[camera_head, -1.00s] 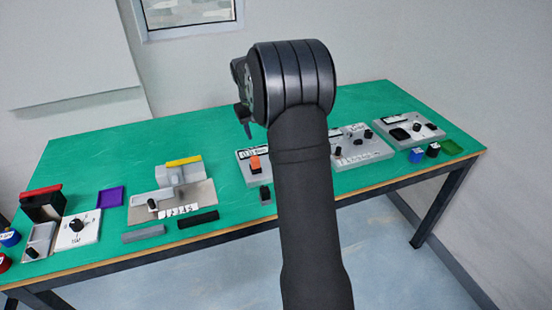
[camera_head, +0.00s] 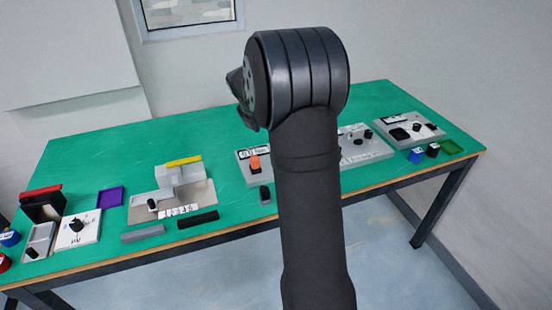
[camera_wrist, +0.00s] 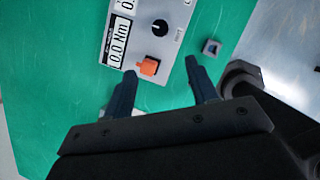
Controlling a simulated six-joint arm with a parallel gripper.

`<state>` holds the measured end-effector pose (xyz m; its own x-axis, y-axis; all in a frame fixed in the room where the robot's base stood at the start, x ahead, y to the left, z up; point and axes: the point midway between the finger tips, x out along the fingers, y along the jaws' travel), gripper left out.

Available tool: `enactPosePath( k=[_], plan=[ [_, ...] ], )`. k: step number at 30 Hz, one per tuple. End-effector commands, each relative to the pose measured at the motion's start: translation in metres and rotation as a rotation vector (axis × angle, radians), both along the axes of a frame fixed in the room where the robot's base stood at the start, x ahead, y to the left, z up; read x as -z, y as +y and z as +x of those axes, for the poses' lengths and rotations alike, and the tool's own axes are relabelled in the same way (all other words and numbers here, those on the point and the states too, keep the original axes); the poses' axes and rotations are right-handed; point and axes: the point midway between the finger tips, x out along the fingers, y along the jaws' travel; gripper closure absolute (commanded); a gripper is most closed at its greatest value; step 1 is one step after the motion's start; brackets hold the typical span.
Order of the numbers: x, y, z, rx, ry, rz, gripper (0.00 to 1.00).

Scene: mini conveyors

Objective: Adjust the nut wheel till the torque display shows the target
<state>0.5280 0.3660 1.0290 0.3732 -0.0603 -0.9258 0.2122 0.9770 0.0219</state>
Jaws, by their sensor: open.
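A grey panel (camera_wrist: 178,45) shows in the wrist view, with a white torque display (camera_wrist: 118,40) reading 0.0 Nm. An orange block-like part (camera_wrist: 149,66), which may be the nut wheel, stands beside the display; it also shows in the head view (camera_head: 254,162). A round black knob (camera_wrist: 160,27) sits on the same panel. A second readout is cut off at the top edge, so the target cannot be read. My gripper (camera_wrist: 160,66) is open, with its fingers apart and the orange part showing between their tips. Contact is not visible.
A small grey block (camera_wrist: 211,47) lies right of the panel. In the head view, other panels (camera_head: 405,130) stand on the right of the green table (camera_head: 110,150), and a grey fixture with a yellow bar (camera_head: 184,161) stands left. My arm hides part of the table.

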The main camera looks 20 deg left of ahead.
Motion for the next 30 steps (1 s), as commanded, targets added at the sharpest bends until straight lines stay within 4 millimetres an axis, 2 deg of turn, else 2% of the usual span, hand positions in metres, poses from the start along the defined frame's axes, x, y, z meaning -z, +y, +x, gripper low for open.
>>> enactPosePath(
  k=[4,8,24,30],
  plan=[
    [0.003,-0.001,0.000,-0.056,0.000,-0.024,0.47],
    [0.015,-0.002,0.006,-0.060,0.000,-0.025,0.47],
    [0.121,-0.009,0.049,-0.056,0.000,-0.025,0.47],
    [0.149,-0.010,0.060,-0.056,-0.001,-0.024,0.47]
  ],
)
